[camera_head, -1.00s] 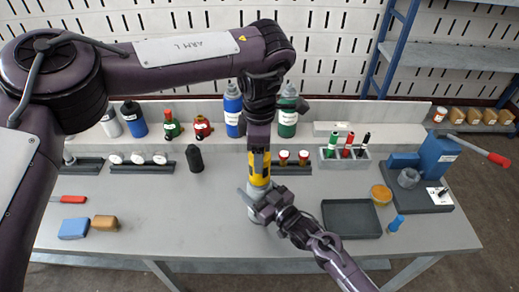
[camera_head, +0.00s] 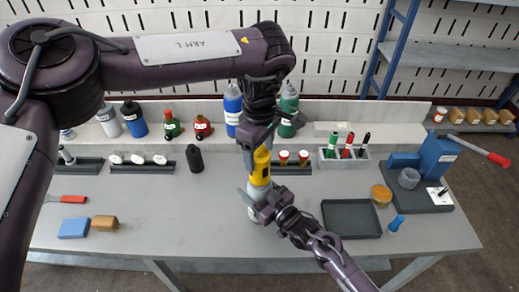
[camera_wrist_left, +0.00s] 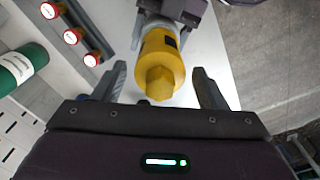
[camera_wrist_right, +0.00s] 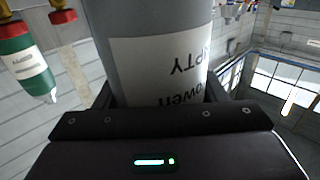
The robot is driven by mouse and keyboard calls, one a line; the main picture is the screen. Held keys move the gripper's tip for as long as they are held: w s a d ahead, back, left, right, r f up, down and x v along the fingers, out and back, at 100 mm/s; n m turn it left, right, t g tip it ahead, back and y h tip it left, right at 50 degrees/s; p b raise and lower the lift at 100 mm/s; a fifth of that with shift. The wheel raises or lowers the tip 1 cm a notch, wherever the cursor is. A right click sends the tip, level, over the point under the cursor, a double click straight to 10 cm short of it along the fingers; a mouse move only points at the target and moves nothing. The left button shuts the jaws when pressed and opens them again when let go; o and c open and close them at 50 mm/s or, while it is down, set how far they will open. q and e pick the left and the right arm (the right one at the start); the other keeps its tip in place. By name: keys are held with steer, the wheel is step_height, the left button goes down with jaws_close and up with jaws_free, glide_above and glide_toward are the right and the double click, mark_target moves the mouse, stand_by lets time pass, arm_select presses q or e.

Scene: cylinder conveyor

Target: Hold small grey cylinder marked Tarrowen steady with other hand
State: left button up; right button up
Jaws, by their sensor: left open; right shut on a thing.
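The small grey cylinder (camera_head: 255,212) stands upright on the bench, with a yellow fitting (camera_head: 260,170) on its top. In the right wrist view the cylinder (camera_wrist_right: 150,25) fills the middle, and its white label shows upside-down letters ending in "owen" and "MPTY". My right gripper (camera_head: 262,208) is shut on the cylinder's body from the near right side. My left gripper (camera_head: 258,147) is open just above the yellow fitting. In the left wrist view the yellow fitting (camera_wrist_left: 160,65) lies between the spread fingers, apart from them.
A dark tray (camera_head: 351,218) and an amber disc (camera_head: 381,194) lie to the right. A rack of markers (camera_head: 345,153) and a blue device (camera_head: 433,158) stand behind them. A black bottle (camera_head: 194,158) stands to the left.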

arm_select(q)
steer(key=shift+f, duration=0.1)
steer(key=shift+f, duration=1.15)
steer(key=shift+c, duration=0.5)
steer(key=c, duration=1)
steer(key=n, duration=0.5)
steer(key=shift+n, duration=0.4)
